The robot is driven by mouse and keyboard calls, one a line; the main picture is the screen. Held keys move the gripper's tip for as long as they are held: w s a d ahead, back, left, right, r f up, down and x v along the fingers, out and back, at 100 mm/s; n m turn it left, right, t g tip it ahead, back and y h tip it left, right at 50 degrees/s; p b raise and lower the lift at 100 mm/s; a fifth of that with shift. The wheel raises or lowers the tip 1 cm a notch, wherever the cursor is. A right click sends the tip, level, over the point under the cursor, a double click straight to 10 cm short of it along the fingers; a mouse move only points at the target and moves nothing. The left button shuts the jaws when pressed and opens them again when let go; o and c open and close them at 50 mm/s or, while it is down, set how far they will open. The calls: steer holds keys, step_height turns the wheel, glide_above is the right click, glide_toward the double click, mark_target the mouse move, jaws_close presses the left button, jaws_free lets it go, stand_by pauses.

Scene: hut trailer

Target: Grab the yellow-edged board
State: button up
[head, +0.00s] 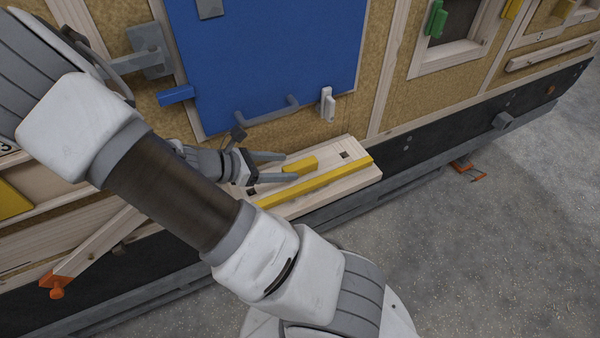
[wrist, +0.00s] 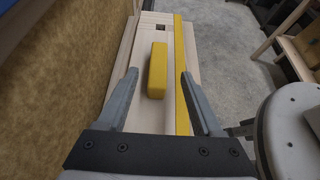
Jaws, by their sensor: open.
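The pale wooden board (head: 335,162) with a yellow edge strip (head: 320,182) juts out from the wall below the blue door. A yellow block (head: 304,164) sits on top of the board, near its middle. In the wrist view the board (wrist: 125,48) runs away from me, with the yellow block (wrist: 158,72) in its middle and the yellow strip (wrist: 178,45) along its right side. My gripper (wrist: 159,73) is open and empty, with one finger on each side of the block's near part. The right fingertip is close to the yellow strip. I cannot tell whether the fingers touch the board.
The blue door (head: 265,60) with a grey handle (head: 267,110) stands above the board. A white latch (head: 327,104) is on the wall to its right. A dark rail runs along the wall's foot. Grey floor (head: 500,230) lies open at the right.

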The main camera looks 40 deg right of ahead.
mark_target(296, 165)
steer(key=shift+x, duration=2.9)
steer(key=shift+w+d, duration=0.1)
jaws_close()
steer(key=shift+r, duration=0.1)
